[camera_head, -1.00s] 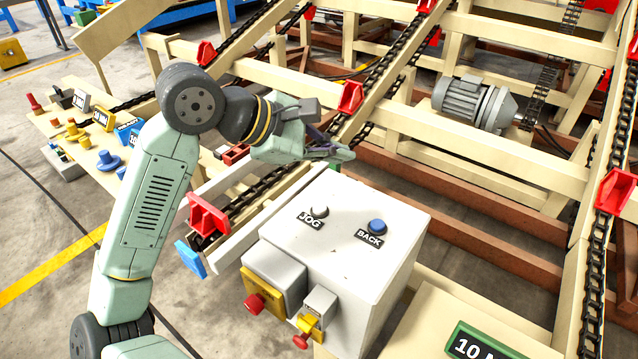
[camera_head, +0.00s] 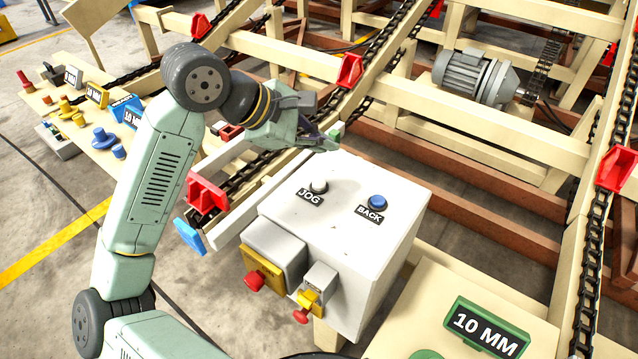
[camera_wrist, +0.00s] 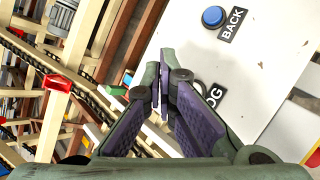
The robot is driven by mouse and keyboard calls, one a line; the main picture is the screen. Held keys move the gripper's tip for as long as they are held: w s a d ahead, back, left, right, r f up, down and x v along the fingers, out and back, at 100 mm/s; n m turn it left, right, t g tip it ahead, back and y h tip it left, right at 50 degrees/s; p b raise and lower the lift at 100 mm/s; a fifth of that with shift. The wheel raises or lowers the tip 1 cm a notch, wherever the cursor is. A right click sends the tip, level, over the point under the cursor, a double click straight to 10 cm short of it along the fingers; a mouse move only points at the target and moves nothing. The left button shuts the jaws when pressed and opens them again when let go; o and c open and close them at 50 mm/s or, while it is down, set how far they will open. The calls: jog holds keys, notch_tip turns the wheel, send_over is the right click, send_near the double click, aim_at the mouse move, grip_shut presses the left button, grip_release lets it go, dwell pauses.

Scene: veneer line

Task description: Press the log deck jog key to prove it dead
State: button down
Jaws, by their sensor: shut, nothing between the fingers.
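The log deck control box (camera_head: 345,225) is white, with a sloping top. Its pale round JOG key (camera_head: 318,186) is at the left of the top, with a black JOG label (camera_head: 310,198) beside it. A blue BACK button (camera_head: 377,202) is to its right. My gripper (camera_head: 331,143) is shut and empty, above and behind the box's far left edge, apart from the JOG key. In the wrist view the shut fingertips (camera_wrist: 159,72) lie over the box's edge. The gripper there partly hides the JOG label (camera_wrist: 214,95) and key; the blue BACK button (camera_wrist: 213,17) is clear.
A grey and yellow switch (camera_head: 264,265) with a red knob and a smaller red-knobbed lock (camera_head: 314,290) are on the box front. Chain rails with red dogs (camera_head: 207,192) run behind and left. A 10 MM panel (camera_head: 486,332) stands at right.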

jog(key=b, duration=0.3)
send_over(320, 186)
notch_tip(320, 186, down, 6)
jog(key=shift+r, duration=0.25)
jog(key=shift+f+b, duration=0.5)
jog(key=shift+b, duration=0.3)
jog(key=shift+f+b, duration=0.8)
jog(key=shift+b, duration=0.8)
dwell(0.7)
jog(key=shift+r, duration=0.1)
dwell(0.3)
jog(key=shift+r, duration=0.75)
jog(key=shift+r, duration=0.1)
jog(key=shift+r+p, duration=1.1)
jog(key=shift+r, duration=1.3)
